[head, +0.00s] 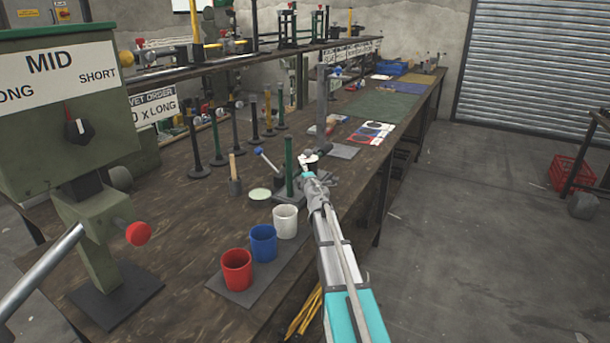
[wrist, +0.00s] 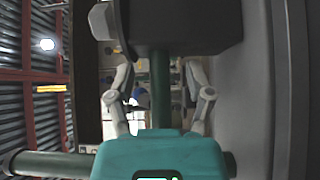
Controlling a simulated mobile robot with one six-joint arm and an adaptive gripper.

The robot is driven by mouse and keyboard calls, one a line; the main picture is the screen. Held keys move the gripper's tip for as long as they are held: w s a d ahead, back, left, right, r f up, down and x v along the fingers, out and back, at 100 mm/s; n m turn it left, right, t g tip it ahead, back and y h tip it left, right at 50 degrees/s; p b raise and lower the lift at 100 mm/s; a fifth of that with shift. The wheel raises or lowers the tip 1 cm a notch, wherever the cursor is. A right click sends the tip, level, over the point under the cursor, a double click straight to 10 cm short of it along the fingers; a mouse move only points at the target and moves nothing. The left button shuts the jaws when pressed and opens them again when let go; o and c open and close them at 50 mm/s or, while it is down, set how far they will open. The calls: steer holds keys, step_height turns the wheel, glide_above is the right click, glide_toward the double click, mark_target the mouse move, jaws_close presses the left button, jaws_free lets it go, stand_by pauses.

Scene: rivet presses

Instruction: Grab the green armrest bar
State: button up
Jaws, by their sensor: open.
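An upright green bar (head: 289,165) stands on a small dark base on the bench in the head view. My gripper (head: 308,177) is just to its right, at the end of my white and teal arm. In the wrist view my gripper (wrist: 160,92) is open, with one finger on each side of a dark green bar (wrist: 160,80) that runs down from a dark block. I see no contact between fingers and bar. Another green bar (wrist: 48,165) crosses at lower left, partly hidden by the teal gripper body. I cannot tell which of the two is the upright bar.
Red (head: 237,270), blue (head: 263,243) and white (head: 285,221) cups stand on a mat near the bench's front edge. A blue-knobbed lever (head: 267,160) is close left of the upright bar. Several dark posts (head: 217,140) stand behind. The floor at right is mostly clear.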

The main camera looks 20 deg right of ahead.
stand_by(0.3)
jaws_close()
stand_by(0.3)
